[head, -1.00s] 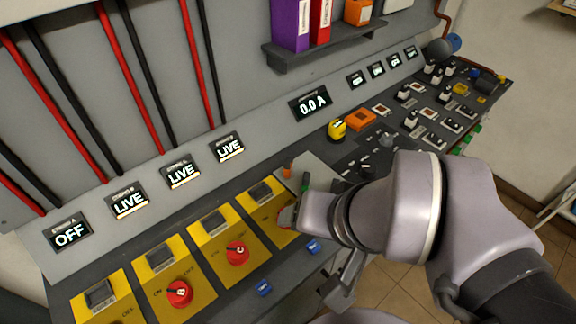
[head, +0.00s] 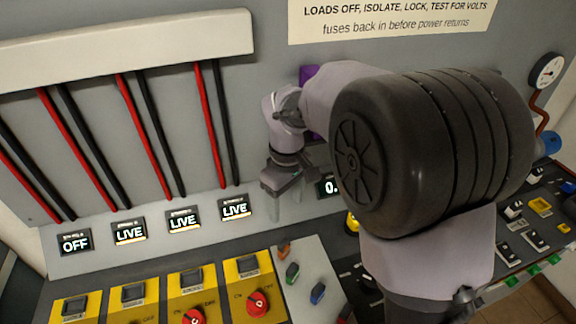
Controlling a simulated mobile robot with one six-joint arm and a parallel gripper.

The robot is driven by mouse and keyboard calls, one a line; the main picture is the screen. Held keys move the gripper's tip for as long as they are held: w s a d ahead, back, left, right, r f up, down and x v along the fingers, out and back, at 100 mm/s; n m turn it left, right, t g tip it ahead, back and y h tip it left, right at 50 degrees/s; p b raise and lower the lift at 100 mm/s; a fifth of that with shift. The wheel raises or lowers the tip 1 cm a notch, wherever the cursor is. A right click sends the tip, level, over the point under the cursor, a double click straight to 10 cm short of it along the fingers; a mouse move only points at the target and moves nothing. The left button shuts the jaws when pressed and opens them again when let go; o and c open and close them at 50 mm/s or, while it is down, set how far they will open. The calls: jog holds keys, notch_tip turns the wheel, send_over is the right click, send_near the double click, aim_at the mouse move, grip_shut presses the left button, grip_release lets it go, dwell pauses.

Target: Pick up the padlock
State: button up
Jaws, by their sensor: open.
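I cannot identify the padlock with certainty. Several small coloured pieces lie on a pale grey panel at the lower middle of the head view: an orange one (head: 284,250), a green one (head: 292,272) and a blue one (head: 318,292). A yellow object (head: 352,222) shows partly behind my arm; I cannot tell what it is. My gripper (head: 284,203) is open and empty. It points down in front of the grey wall panel, right of the last LIVE display and above the coloured pieces in the picture.
Yellow switch panels with red knobs (head: 258,303) line the lower left. One display reads OFF (head: 76,242) and several read LIVE (head: 235,208). Red and black cables (head: 210,125) run down the wall. My arm hides much of the right side, including part of a meter display (head: 328,187).

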aim_at(284, 242)
jog(key=shift+n, duration=0.3)
jog(key=f+b, duration=0.1)
jog(key=f, duration=0.3)
jog(key=f+b, duration=0.2)
jog(key=f, duration=0.2)
jog(key=a+f+b, duration=0.1)
jog(key=f+b, duration=0.1)
jog(key=f, duration=0.3)
jog(key=f+b, duration=0.1)
jog(key=f, duration=0.2)
jog(key=f+b, duration=0.1)
jog(key=f, duration=0.1)
jog(key=shift+w+f+b, duration=0.3)
jog(key=shift+b, duration=0.05)
jog(key=shift+r, duration=0.2)
jog(key=shift+c, duration=0.6)
grip_shut()
